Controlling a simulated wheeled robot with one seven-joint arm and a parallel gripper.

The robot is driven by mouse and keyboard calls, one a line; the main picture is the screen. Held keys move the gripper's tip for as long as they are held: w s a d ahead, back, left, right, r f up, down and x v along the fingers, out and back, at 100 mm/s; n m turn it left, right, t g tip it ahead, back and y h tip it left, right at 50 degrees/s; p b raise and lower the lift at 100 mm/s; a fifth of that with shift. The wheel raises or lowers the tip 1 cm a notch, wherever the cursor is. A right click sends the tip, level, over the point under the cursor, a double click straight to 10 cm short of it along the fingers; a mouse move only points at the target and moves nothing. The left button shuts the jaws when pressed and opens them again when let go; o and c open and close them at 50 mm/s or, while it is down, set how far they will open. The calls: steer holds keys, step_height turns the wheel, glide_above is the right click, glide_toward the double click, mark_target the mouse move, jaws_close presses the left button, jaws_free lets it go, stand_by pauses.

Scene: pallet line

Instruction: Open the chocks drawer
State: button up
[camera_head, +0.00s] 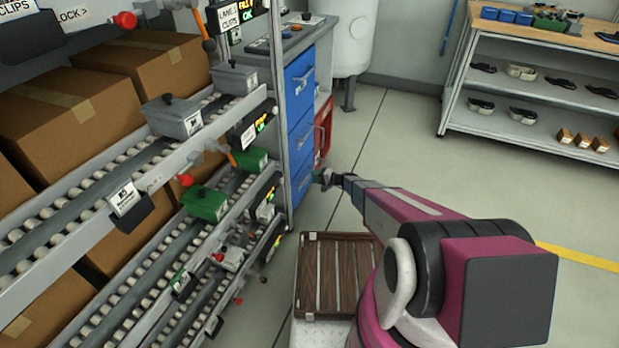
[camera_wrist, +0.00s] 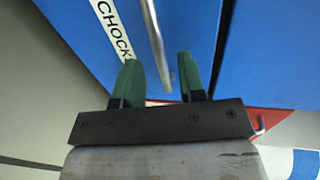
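A metal bar handle (camera_wrist: 153,40) runs beside the label. My gripper (camera_wrist: 157,60) has its two green fingers apart, and the handle's lower end shows between them. I cannot tell whether the fingers touch it. In the head view my gripper (camera_head: 324,179) is at the lowest blue drawer (camera_head: 301,182) of the cabinet. The drawers there look shut; their labels are too small to read.
Sloping roller racks (camera_head: 120,215) with cartons and grey and green bins stand close on the left. A slatted brown wooden crate (camera_head: 336,275) is below my arm. A red frame (camera_head: 324,130) is beside the cabinet. A shelf bench (camera_head: 540,85) stands at back right; floor between is clear.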

steer(key=shift+x, duration=1.75)
jaws_close()
steer(key=shift+s+d, duration=0.1)
steer(key=f+v, duration=0.2)
steer(key=v, duration=1.1)
steer(key=d+f+v, duration=0.1)
steer(key=f+v, duration=0.2)
steer(key=v, duration=1)
steer(key=shift+s+d+f, duration=0.25)
steer(key=shift+s+d, duration=0.05)
steer(key=shift+d, duration=0.15)
jaws_free()
